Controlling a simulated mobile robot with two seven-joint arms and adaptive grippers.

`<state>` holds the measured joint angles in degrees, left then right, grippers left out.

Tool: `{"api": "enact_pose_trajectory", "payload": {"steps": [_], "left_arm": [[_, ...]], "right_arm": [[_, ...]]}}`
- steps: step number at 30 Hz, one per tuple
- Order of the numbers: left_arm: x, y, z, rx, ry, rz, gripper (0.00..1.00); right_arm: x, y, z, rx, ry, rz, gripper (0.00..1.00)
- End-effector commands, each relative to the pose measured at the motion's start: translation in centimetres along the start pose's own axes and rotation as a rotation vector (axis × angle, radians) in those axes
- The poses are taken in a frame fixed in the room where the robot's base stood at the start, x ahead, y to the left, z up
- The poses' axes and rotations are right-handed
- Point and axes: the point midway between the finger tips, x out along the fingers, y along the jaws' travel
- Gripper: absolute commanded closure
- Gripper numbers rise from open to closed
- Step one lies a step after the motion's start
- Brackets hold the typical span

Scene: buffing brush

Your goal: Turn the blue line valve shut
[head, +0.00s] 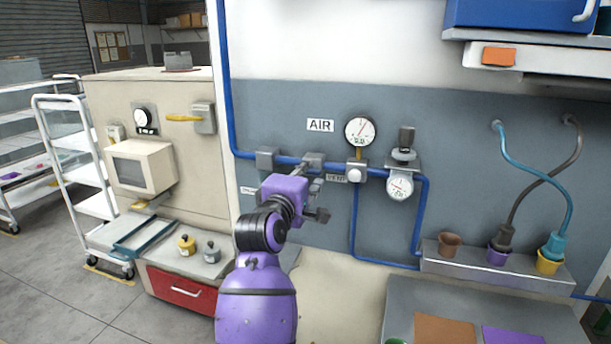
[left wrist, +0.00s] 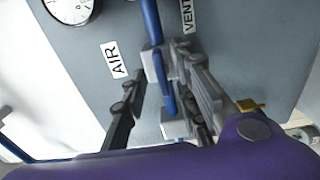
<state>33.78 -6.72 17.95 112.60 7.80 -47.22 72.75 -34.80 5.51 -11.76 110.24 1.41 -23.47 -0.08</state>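A blue pipe (head: 236,135) runs along the grey wall panel below the AIR sign (head: 320,125), with grey fittings on it. It also shows in the left wrist view (left wrist: 151,20), between my fingers. My left gripper (head: 316,187), purple with dark fingers, is in front of this pipe. In the left wrist view my gripper (left wrist: 160,78) is open, one finger on each side of the pipe. I cannot tell whether the fingers touch anything. My right gripper is out of view.
A round gauge (head: 360,131) and a regulator with a second gauge (head: 400,185) are right of my gripper. A shelf (head: 470,272) with cups and hoses is farther right. A beige cabinet (head: 165,88) and white cart (head: 75,150) stand left.

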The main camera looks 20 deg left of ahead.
Motion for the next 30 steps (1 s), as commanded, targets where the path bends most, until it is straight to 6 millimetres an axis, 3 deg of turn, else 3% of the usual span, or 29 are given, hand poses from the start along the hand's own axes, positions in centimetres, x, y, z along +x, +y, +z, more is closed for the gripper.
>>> {"api": "enact_pose_trajectory", "payload": {"steps": [6,13,30], "left_arm": [[0.07,-0.09,-0.01,0.000,0.000,-0.001,0.73],[0.05,-0.08,0.00,0.001,0.000,-0.001,1.00],[0.04,-0.07,0.02,0.115,-0.001,-0.001,1.00]], "right_arm": [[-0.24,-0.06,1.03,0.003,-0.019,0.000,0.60],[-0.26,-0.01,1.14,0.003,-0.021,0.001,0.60],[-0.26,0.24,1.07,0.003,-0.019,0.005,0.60]]}}
